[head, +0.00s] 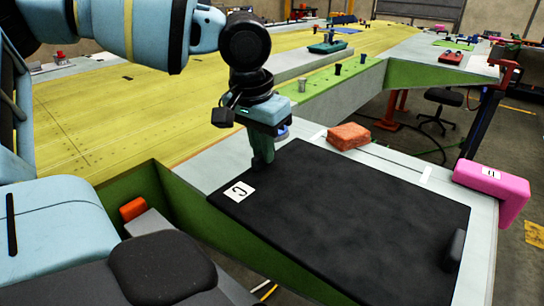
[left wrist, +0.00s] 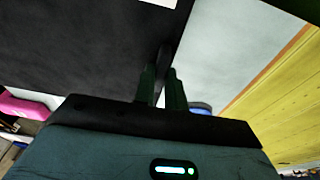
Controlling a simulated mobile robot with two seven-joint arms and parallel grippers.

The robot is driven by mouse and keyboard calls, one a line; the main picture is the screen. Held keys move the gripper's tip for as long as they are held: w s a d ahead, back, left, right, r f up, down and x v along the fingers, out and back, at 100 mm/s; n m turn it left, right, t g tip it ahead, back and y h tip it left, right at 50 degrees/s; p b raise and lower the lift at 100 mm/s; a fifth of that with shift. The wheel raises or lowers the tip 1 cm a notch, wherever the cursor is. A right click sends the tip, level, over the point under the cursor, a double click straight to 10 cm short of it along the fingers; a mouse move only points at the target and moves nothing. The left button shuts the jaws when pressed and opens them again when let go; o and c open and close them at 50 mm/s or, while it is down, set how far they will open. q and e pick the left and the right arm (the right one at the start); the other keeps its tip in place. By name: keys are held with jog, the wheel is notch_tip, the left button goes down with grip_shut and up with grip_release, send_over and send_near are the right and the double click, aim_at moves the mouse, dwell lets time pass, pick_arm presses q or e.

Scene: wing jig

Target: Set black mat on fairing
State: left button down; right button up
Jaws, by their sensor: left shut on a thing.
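The black mat (head: 350,215) lies over the pale grey fairing surface (head: 483,235) at the corner of the wing structure and covers most of it. The mat carries a white label at its left corner and a dark upright grip (head: 453,250) at its right end. My left gripper (head: 262,163) points down at the mat's far left edge. In the left wrist view its green fingers (left wrist: 162,85) are shut on a dark grip at the edge of the black mat (left wrist: 80,45). I cannot tell whether the mat rests fully flat. My right gripper is out of view.
An orange-red block (head: 348,136) sits just beyond the mat's far edge. A pink clamp-like block (head: 491,190) sits at the right edge. A green-walled opening (head: 185,200) lies left of the mat. The yellow wing skin (head: 90,120) stretches behind; a chair (head: 440,105) stands farther off.

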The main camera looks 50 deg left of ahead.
pick_arm(q)
jog(key=shift+w+a, duration=0.25)
jog(key=shift+w, duration=0.35)
jog(key=shift+w+a, duration=0.2)
jog(key=shift+w, duration=0.4)
jog(key=shift+w+a+f, duration=0.1)
jog(key=shift+w+f, duration=0.15)
jog(key=shift+w, duration=0.05)
jog(key=shift+f, duration=1.6)
jog(key=c, duration=1.5)
grip_release()
jog(key=shift+o, duration=0.2)
jog(key=shift+r, duration=0.1)
notch_tip(320, 180, up, 12)
jog(key=s, duration=0.2)
jog(key=shift+f+p, duration=0.2)
jog(key=shift+p, duration=0.25)
